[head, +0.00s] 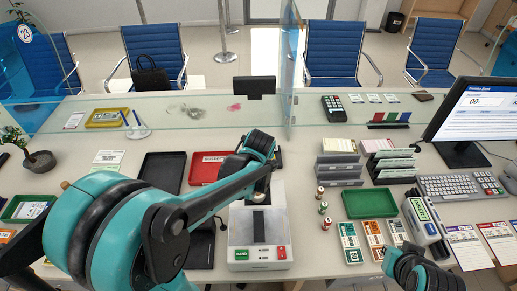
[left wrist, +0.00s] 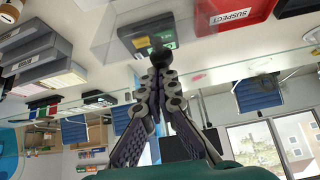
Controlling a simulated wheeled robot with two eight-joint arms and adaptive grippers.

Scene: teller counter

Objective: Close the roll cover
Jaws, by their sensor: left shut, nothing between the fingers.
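The banding machine (head: 240,227) stands in the middle of the counter, with a dark strip down its top and green and red buttons at its front. A clear boxy cover (left wrist: 117,38) shows in the left wrist view and looks like the roll cover; how far it is open I cannot tell. My left gripper (left wrist: 160,56) is shut and empty, its tips close to a dark round part by the clear cover. Whether they touch I cannot tell. In the head view my left arm hides the machine's back part and most of that gripper.
A red SUSPECT tray (head: 205,168) and a black tray (head: 161,172) lie left of the machine. Small rolls (head: 323,208), a green tray (head: 370,204) and card holders (head: 339,169) stand to its right. A glass screen (head: 290,65) rises behind.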

